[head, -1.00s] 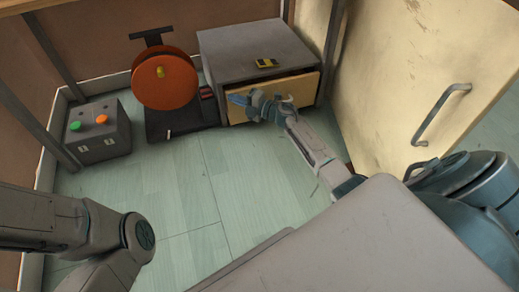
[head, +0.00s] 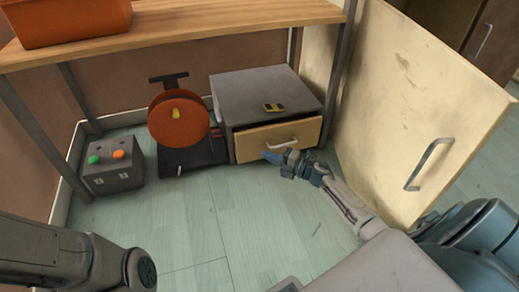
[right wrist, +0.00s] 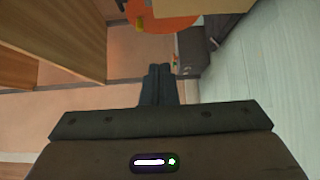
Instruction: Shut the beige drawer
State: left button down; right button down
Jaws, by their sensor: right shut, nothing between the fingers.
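The beige drawer (head: 254,144) is in the grey cabinet (head: 226,90) on the floor, right of the middle in the head view. Its front, with a pale bar handle (head: 285,143), stands a little forward of the cabinet, with a dark gap above it. My right gripper (head: 272,157) is shut and empty. My left gripper is out of view; only my left arm shows.
A yellow-and-black object (head: 274,107) lies on the cabinet. An orange disc (head: 178,128) on a dark base stands to its left, then a grey button box (head: 112,168). A beige door panel (head: 400,110) stands open at right. A wooden shelf (head: 180,37) overhangs the back.

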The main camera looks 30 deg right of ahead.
notch_tip(320, 180, up, 5)
jog(key=d+m+t+h, duration=0.1)
jog(key=m+t+h, duration=0.45)
jog(key=m, duration=1.45)
jog(key=n+g+h, duration=0.3)
jog(key=n+h, duration=0.5)
jog(key=n, duration=2.1)
send_near(260, 133)
jog(key=shift+h, duration=0.25)
jog(key=b+x, duration=0.3)
jog(key=x, duration=0.2)
jog(key=shift+w+b, duration=0.15)
jog(key=shift+b, duration=0.2)
jog(key=shift+x, duration=0.8)
